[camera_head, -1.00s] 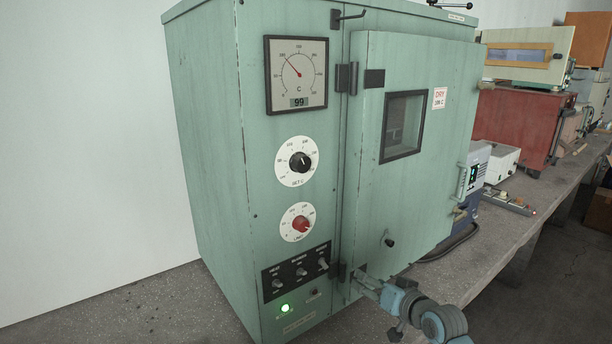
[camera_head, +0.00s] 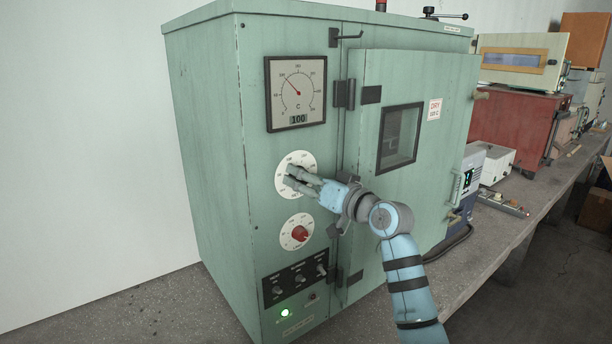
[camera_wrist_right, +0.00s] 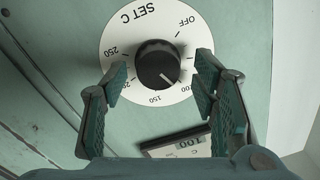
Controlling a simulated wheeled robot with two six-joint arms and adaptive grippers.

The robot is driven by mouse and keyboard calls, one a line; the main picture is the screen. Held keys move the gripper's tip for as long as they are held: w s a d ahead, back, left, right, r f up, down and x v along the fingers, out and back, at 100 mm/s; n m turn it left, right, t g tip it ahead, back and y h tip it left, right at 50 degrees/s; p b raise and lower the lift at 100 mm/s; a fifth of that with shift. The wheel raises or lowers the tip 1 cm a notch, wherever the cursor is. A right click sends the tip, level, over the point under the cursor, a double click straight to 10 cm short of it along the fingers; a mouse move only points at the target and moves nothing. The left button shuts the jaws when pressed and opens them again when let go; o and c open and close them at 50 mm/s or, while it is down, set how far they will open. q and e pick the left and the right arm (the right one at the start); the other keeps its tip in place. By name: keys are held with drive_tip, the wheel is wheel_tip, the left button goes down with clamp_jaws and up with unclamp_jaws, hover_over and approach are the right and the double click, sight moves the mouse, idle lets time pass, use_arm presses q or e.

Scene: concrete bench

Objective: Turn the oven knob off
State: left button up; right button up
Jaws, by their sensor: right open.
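The oven is a green cabinet (camera_head: 205,150) with a white SET C dial (camera_head: 301,158) on its front. The dial's black knob (camera_wrist_right: 157,64) shows in the right wrist view, its white mark pointing between 150 and 100; OFF is printed at the upper right there. My right gripper (camera_head: 289,178) is in front of this dial and hides the knob in the head view. In the right wrist view its open fingers (camera_wrist_right: 161,72) are on either side of the knob, with gaps showing. My left gripper is not in view.
A red knob (camera_head: 299,234) on a second dial sits below, above a black switch panel (camera_head: 298,277) and a lit green lamp (camera_head: 285,312). A gauge (camera_head: 296,92) reading 100 is above. The oven door (camera_head: 455,100) is at the right. Other equipment (camera_head: 520,120) stands along the bench.

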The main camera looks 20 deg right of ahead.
drive_tip(key=shift+w+d, duration=0.1)
drive_tip(key=shift+w, duration=0.05)
drive_tip(key=c, duration=1.2)
drive_tip(key=shift+o, duration=0.2)
drive_tip(key=shift+n, duration=0.4)
drive_tip(key=shift+a+f+n+h+b, duration=0.2)
drive_tip(key=shift+n+b, duration=0.45)
drive_tip(key=shift+n, duration=2.4)
drive_tip(key=shift+a+r+n+h+b, duration=0.1)
drive_tip(key=shift+n+h+b, duration=0.35)
drive_tip(key=shift+n, duration=2.65)
drive_tip(key=shift+a+f+n+h+b, duration=0.1)
drive_tip(key=shift+n+b, duration=0.7)
drive_tip(key=shift+n, duration=2.25)
